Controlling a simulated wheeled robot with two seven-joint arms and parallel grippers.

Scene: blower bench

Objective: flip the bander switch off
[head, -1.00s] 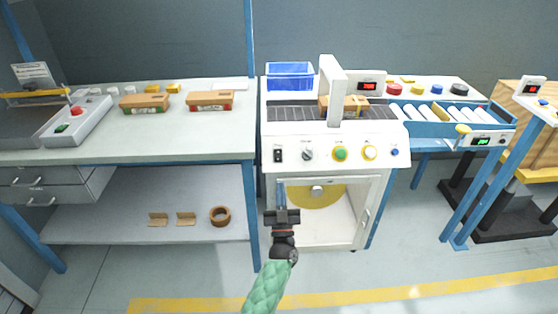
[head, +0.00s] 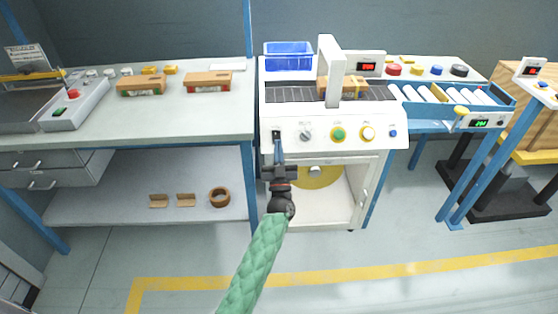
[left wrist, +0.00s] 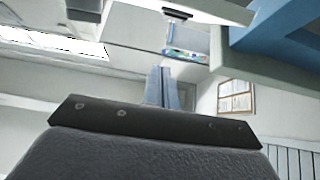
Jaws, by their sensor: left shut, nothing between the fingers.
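The bander (head: 378,133) is a white machine with an arch (head: 331,70) over a dark conveyor. Its switch (head: 276,134) is a small black rocker at the left end of the front panel. Which way the rocker is tipped is too small to tell. My left gripper (head: 278,149) is shut and empty, pointing up just below the switch in the head view. I cannot tell whether the tips touch it. In the left wrist view the closed fingers (left wrist: 162,88) stand together; the switch cannot be made out there. My right gripper is not in view.
Right of the switch are a grey knob (head: 305,134), a green button (head: 338,134), a yellow-ringed button (head: 367,133) and a blue button (head: 393,133). A brown box (head: 322,86) sits under the arch. A workbench (head: 200,120) stands to the left. The floor in front is clear.

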